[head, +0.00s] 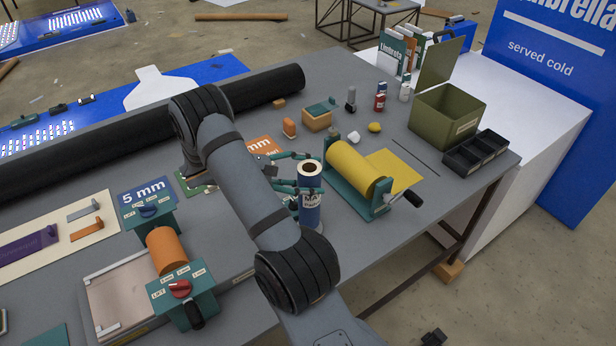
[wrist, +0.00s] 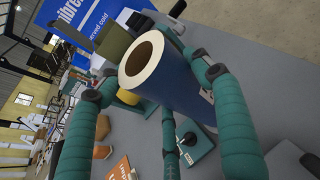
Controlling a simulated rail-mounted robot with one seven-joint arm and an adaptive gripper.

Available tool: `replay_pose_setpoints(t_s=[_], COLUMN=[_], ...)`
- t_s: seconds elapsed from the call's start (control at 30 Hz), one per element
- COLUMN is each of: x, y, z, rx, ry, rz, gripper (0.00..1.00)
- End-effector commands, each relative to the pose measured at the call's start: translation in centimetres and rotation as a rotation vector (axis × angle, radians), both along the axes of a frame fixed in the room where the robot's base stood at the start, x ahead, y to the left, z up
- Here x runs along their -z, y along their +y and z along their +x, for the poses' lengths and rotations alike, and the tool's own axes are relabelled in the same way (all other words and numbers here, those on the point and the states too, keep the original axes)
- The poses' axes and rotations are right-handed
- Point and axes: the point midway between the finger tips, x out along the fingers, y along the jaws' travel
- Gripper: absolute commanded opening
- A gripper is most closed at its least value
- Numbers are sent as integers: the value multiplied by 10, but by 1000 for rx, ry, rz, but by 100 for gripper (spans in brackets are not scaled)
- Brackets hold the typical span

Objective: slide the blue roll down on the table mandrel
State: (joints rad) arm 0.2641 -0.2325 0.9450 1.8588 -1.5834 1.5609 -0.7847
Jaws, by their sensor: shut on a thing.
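The blue roll (head: 310,200) stands about upright on the grey table, with a pale rim, a brown hollow core and a white-lettered label. In the wrist view the blue roll (wrist: 180,88) shows its open end towards the camera. My gripper (head: 297,186) is shut on the roll, with teal fingers on both sides of it; the fingers also show in the wrist view (wrist: 150,105). A pale round base (head: 320,227) shows at the roll's foot. The mandrel's post cannot be made out, and I cannot tell whether the roll rests on the base.
A teal stand with a yellow roller (head: 352,168) and crank is close on the right. An orange roller (head: 166,250) in teal stands is at the left. A green open box (head: 446,112) and a black tray (head: 475,153) stand at the far right.

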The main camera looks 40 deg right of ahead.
Motion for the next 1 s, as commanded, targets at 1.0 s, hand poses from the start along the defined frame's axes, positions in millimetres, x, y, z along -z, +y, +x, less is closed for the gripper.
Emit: replay_pose_setpoints(t_s=[1.0], x=[25], y=[0], z=[0], rx=[0], ry=[0], rz=[-1], gripper=[7])
